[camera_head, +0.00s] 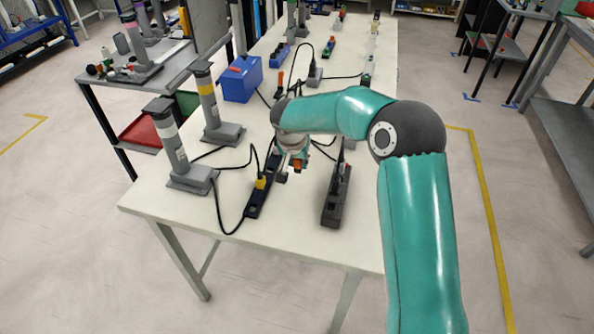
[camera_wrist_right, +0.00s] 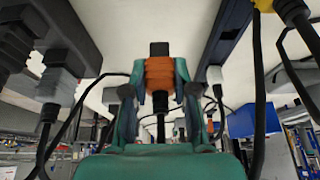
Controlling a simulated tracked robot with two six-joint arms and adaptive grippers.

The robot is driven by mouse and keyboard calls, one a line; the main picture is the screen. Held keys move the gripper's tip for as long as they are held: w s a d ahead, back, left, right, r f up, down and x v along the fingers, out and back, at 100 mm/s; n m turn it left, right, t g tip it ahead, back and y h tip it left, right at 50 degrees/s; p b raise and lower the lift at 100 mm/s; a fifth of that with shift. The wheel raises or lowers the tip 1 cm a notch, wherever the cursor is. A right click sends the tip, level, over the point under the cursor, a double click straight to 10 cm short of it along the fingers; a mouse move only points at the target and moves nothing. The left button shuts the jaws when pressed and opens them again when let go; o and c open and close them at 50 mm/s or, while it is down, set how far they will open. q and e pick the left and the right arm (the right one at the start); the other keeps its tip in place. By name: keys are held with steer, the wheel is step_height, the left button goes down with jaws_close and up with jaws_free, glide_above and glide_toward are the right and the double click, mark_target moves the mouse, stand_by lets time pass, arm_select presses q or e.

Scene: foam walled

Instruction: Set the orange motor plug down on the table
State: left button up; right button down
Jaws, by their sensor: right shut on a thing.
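The orange motor plug (camera_wrist_right: 160,74) is held between the two teal fingers of my right gripper (camera_wrist_right: 158,90) in the wrist view. Its dark end points away from the gripper, towards the pale table surface. In the head view the orange plug (camera_head: 298,163) shows as a small patch below the right gripper (camera_head: 294,156), between two dark power strips. The white table (camera_head: 290,222) lies beneath it. I cannot tell whether the plug touches the table. My left gripper is not in view.
A dark power strip (camera_head: 258,198) with a yellow plug (camera_head: 261,182) stands left of the gripper, and another strip (camera_head: 336,197) stands to its right. Grey motor stands (camera_head: 189,178) and a blue box (camera_head: 242,80) are further left. Black cables cross the table between them.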

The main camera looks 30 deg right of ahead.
mark_target(297, 169)
step_height(297, 169, down, 4)
steer(key=shift+f, duration=0.1)
steer(key=c, duration=0.9)
jaws_free()
